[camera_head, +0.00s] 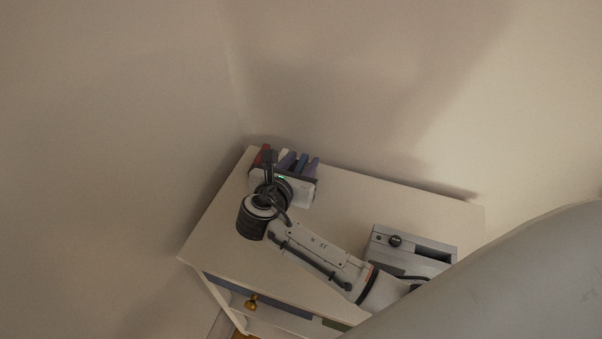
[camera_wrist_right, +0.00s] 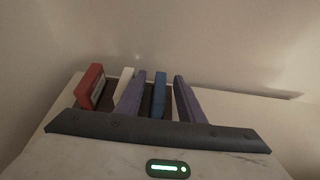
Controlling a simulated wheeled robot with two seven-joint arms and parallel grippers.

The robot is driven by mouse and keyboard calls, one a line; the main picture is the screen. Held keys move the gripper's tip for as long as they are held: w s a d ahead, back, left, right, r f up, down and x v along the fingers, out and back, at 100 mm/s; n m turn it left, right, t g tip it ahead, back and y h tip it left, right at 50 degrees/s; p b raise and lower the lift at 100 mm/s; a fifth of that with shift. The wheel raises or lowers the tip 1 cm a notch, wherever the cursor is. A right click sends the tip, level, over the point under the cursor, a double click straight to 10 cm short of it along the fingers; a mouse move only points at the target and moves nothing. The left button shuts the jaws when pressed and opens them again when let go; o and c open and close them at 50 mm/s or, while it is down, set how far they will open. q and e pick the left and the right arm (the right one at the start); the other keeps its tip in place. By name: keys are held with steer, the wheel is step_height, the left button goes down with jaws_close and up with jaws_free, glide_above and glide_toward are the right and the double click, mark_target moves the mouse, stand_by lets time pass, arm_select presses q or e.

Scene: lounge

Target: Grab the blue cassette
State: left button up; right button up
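The blue cassette (camera_wrist_right: 160,93) stands upright between the two purple-grey fingers of my right gripper (camera_wrist_right: 159,73) in the right wrist view. The fingers are open, with a visible gap on each side of the cassette. In the head view the right gripper (camera_head: 302,155) is at the back left of the white cabinet top, with the blue cassette (camera_head: 301,163) between its fingers. The hand's dark bar hides the cassette's near, lower part. How deep the fingers reach around it I cannot tell. My left gripper is not in view.
A red cassette (camera_wrist_right: 91,86) and a white one (camera_wrist_right: 124,86) stand left of the fingers in a dark holder. The white cabinet (camera_head: 345,195) sits in a wall corner. A grey device (camera_head: 385,253) with a black knob stands at its right. The middle top is clear.

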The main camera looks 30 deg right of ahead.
steer(key=shift+r, duration=0.1)
jaws_close()
